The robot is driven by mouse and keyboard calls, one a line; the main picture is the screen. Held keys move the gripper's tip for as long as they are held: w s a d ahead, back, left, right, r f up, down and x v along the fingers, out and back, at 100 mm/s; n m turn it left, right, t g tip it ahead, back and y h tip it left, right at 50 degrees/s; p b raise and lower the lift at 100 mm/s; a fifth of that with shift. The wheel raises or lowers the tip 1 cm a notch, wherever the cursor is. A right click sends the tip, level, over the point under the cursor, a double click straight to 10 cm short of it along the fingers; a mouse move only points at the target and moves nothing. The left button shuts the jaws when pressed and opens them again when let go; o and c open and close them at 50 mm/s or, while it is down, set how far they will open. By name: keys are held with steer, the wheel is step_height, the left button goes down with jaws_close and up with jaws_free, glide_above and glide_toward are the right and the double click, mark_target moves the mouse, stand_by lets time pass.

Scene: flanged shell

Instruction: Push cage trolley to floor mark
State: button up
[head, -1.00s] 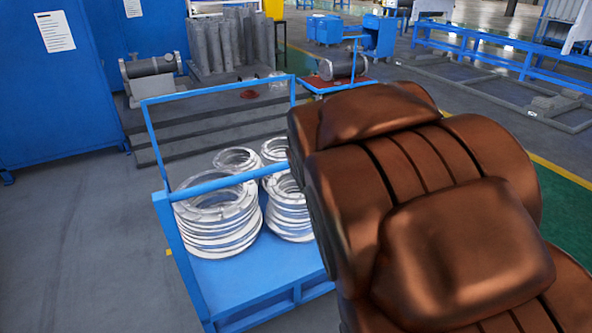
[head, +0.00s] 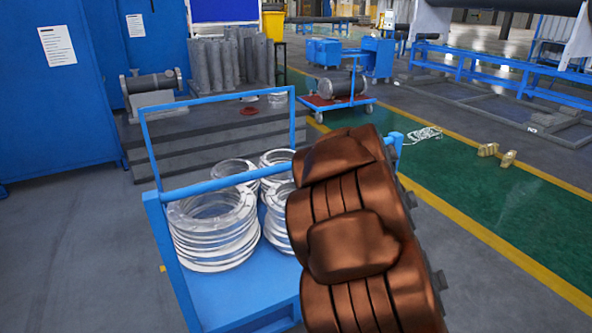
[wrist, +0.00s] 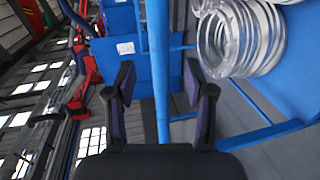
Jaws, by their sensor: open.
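The blue cage trolley (head: 225,308) stands in the middle of the head view, with stacks of shiny metal flange rings (head: 215,235) on its deck. A blue rail runs along its near upper side, and a taller blue frame stands behind. My brown arm covers its right part. In the wrist view a blue bar (wrist: 158,60) runs between the two fingers of my gripper (wrist: 158,82), which are spread apart on either side of it. Contact with the bar cannot be told.
Blue cabinets (head: 50,100) stand at the left. A dark stepped platform (head: 215,130) with grey cylinders is behind the trolley. A red cart (head: 335,103) stands further back. A green lane (head: 480,190) with yellow edges and small boxes lies right. Grey floor at left is clear.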

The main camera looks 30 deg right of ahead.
steer(key=shift+p+x, duration=0.55)
steer(key=shift+x, duration=3.4)
steer(key=shift+a, duration=0.15)
jaws_close()
